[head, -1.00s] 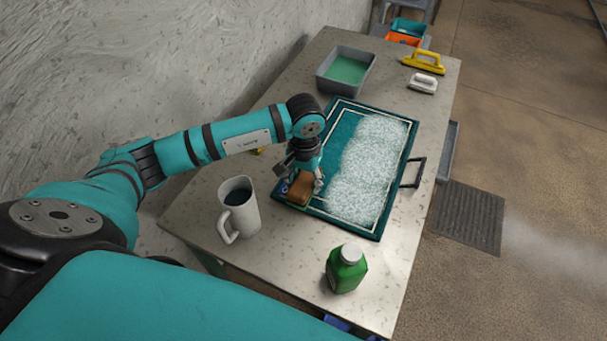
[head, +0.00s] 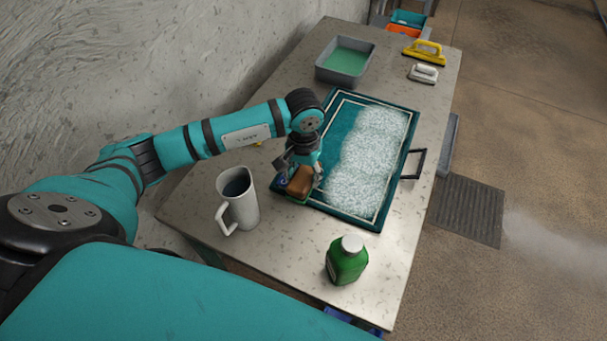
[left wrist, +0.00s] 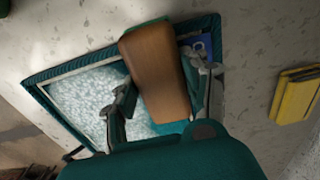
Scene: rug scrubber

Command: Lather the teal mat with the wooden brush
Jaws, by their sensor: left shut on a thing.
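The teal mat (head: 345,122) lies on the table with a cream border line. White lather covers its middle and right side in the head view; a strip along its left side is bare teal. The mat also shows in the left wrist view (left wrist: 40,93). My left gripper (head: 303,176) is shut on the wooden brush (head: 300,184), at the mat's near left corner. In the left wrist view the brush's brown block (left wrist: 155,75) sits between the fingers. Its underside is hidden, so I cannot tell whether it touches the mat. My right gripper is not in view.
A white pitcher (head: 242,208) with dark liquid and a green bottle (head: 346,262) stand near the front. A grey tub (head: 345,74) of green liquid stands at the back. A yellow-handled tool (head: 424,56) and a white-handled brush (head: 424,73) lie at the back right.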

